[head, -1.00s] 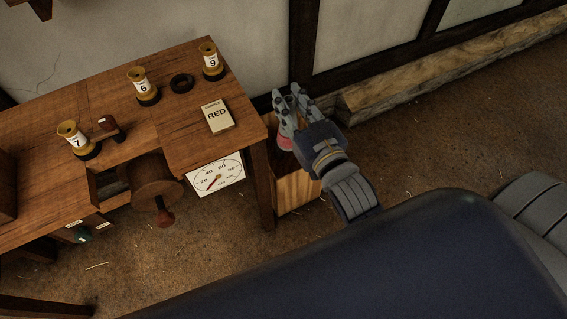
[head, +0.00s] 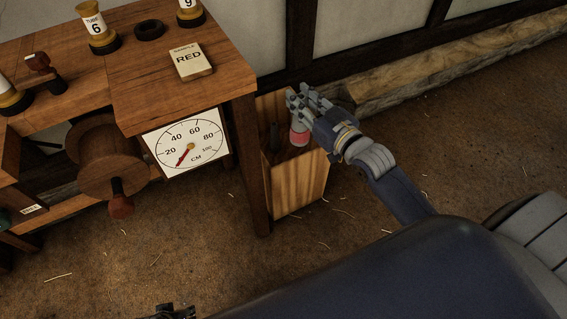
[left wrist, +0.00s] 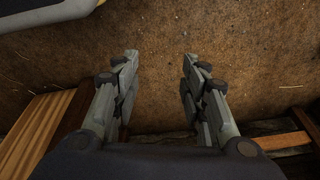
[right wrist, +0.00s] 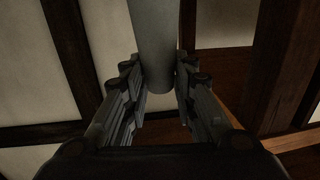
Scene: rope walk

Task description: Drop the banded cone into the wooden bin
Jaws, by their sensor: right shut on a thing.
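The banded cone (head: 299,138) shows as a red-pink piece with a pale band under my right gripper (head: 301,103) in the head view. The gripper is shut on it and hides its upper part. In the right wrist view a grey rounded body (right wrist: 157,45) stands between the fingers. The wooden bin (head: 298,187) stands on the floor right of the bench leg, and the cone hangs over its opening. I cannot tell how far the cone's lower end reaches inside. My left gripper (left wrist: 160,90) is open and empty above brown floor in the left wrist view.
A dark upright thing (head: 275,136) shows in the bin. A wall with a timber sill (head: 440,72) is behind. Floor at right is clear.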

